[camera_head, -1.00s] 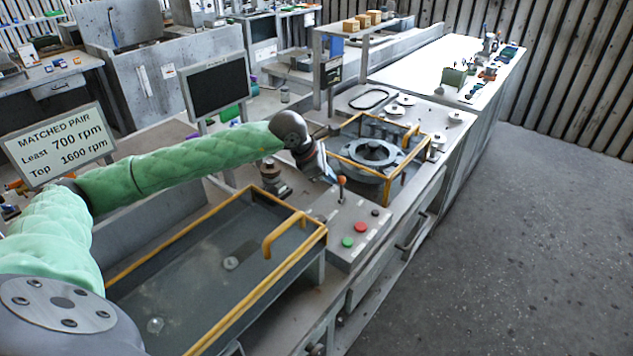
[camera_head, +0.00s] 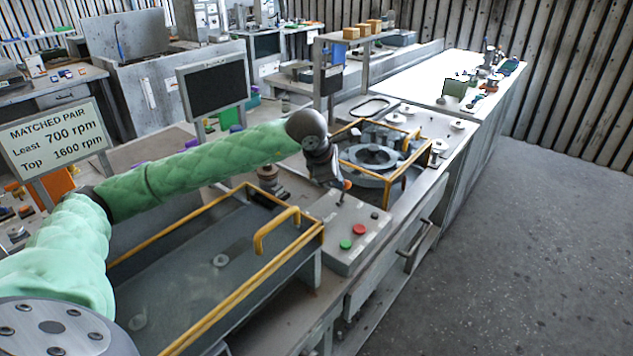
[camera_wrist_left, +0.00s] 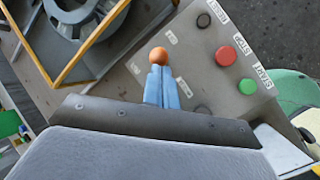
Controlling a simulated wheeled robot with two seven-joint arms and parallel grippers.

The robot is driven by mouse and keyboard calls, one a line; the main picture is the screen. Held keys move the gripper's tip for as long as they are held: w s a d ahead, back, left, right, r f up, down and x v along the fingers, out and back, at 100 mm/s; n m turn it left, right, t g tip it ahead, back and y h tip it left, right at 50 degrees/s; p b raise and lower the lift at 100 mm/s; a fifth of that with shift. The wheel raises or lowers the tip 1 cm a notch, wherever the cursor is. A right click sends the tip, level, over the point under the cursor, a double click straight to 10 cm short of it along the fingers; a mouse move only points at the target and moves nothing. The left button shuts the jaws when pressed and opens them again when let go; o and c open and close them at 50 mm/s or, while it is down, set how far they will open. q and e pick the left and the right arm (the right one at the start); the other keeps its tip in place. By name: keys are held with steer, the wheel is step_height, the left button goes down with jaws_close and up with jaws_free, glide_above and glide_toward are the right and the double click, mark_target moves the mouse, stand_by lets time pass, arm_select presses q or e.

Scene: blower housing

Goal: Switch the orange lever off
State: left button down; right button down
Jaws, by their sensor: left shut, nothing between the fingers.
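The orange lever (camera_head: 347,185) stands on the grey control box (camera_head: 338,222), its ball knob up beside my left gripper's tip. In the left wrist view the orange knob (camera_wrist_left: 158,55) shows just beyond the tips of my left gripper (camera_wrist_left: 161,76). The blue fingers are shut, with nothing between them, and look close against the knob; I cannot tell if they touch it. The lever's shaft is largely hidden there. In the head view my left gripper (camera_head: 335,182) is mostly hidden behind its wrist. My right gripper is not in view.
The box carries a green button (camera_head: 345,244) and a red button (camera_head: 359,229). A yellow-railed tray (camera_head: 190,290) lies to the left. A yellow-railed frame around a round housing (camera_head: 372,157) stands behind. Floor at right is clear.

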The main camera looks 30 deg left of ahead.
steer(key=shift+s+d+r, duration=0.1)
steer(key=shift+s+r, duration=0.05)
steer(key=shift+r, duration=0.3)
arm_select(q)
steer(key=shift+r, duration=0.15)
steer(key=shift+r, duration=0.65)
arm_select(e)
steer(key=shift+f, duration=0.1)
arm_select(q)
steer(key=shift+a, duration=0.1)
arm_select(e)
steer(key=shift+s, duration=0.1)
